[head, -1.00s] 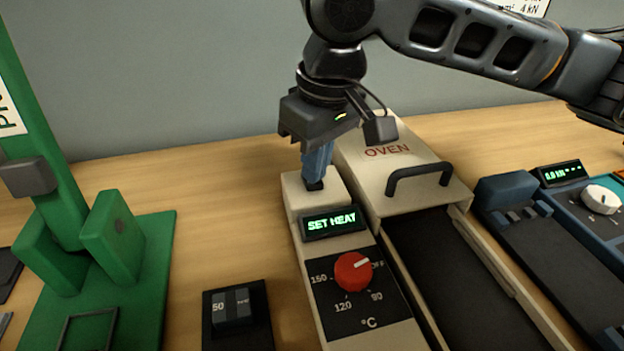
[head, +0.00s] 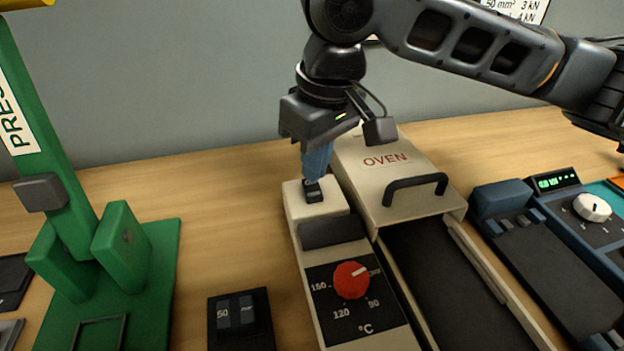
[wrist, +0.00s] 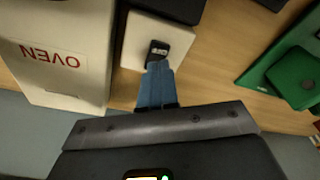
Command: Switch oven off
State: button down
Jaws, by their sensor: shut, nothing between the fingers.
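The oven (head: 408,180) is a cream box with a black handle and a dark tray in front. Its control panel to the left carries a red dial (head: 352,281), whose white pointer faces upper right, and a display (head: 333,231) that is dark. A small black rocker switch (head: 314,192) sits on the raised cream block at the back of the panel. My gripper (head: 316,176) is shut and empty, pointing down with its blue fingertips at the switch. The wrist view also shows the fingertips against the switch (wrist: 158,48), partly covering it.
A green press (head: 125,255) stands at the left. A small black block marked 50 (head: 237,313) lies front left of the panel. A blue device with a white knob (head: 592,207) is at the right.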

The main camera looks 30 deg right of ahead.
aim_at(314, 194)
jog(key=shift+r+p, duration=1.85)
jog(key=shift+r, duration=0.3)
